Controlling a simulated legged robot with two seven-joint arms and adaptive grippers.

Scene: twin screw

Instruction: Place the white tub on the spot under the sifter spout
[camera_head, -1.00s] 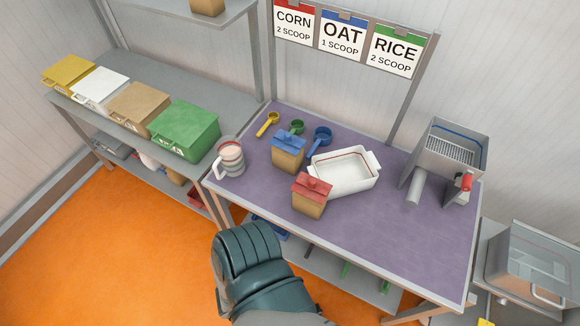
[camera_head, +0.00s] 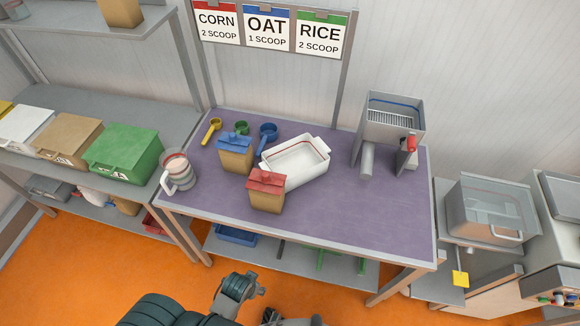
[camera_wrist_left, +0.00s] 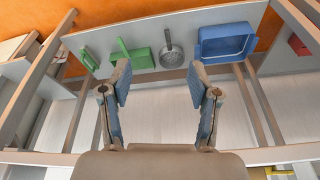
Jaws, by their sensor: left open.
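The white tub (camera_head: 310,174) is an oblong, open container with end handles and a red line inside, standing at the middle of the purple-topped table. The grey sifter (camera_head: 393,122) stands at the table's right back. Its round spout (camera_head: 366,161) points down toward the front, to the right of the tub. No marked spot is clear below it. My left gripper shows in the left wrist view (camera_wrist_left: 158,85) with its fingers apart and nothing between them. In the head view my arm is at the bottom edge, in front of the table and well away from the tub.
A red-topped carton (camera_head: 266,192) touches or nearly touches the tub's front left. A blue-topped carton (camera_head: 236,155), scoops (camera_head: 268,133) and a white-handled jug (camera_head: 178,172) stand left. The table's right front is clear. The lower shelf holds a blue tray (camera_wrist_left: 226,43).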

